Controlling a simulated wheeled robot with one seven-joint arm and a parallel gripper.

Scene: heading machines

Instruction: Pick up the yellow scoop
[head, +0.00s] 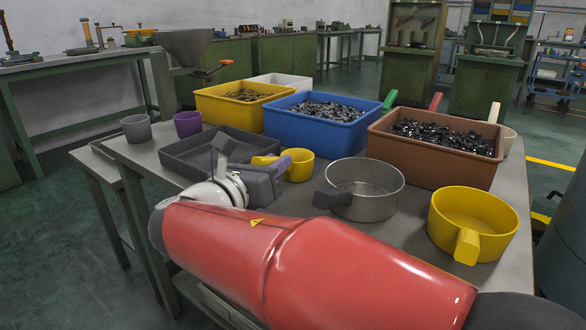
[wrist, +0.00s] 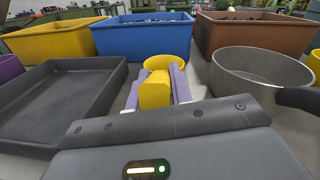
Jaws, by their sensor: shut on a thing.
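The yellow scoop (head: 299,166) is a small round cup with a stubby handle, in the middle of the table just in front of the blue bin. My gripper (head: 283,163) reaches over the table from the front. In the wrist view, its pale purple fingers (wrist: 157,92) are shut on the handle of the yellow scoop (wrist: 168,63), whose cup points away from me. I cannot tell whether the scoop touches the tabletop. A larger yellow pan (head: 473,211) with a yellow handle stands at the right front of the table.
A dark shallow tray (head: 180,160) lies left of the scoop, with grey (head: 136,128) and purple (head: 187,123) cups behind. A grey sieve (head: 374,200) is close on the right. Yellow (head: 212,108), blue (head: 290,132) and brown (head: 420,165) bins of metal parts line the back.

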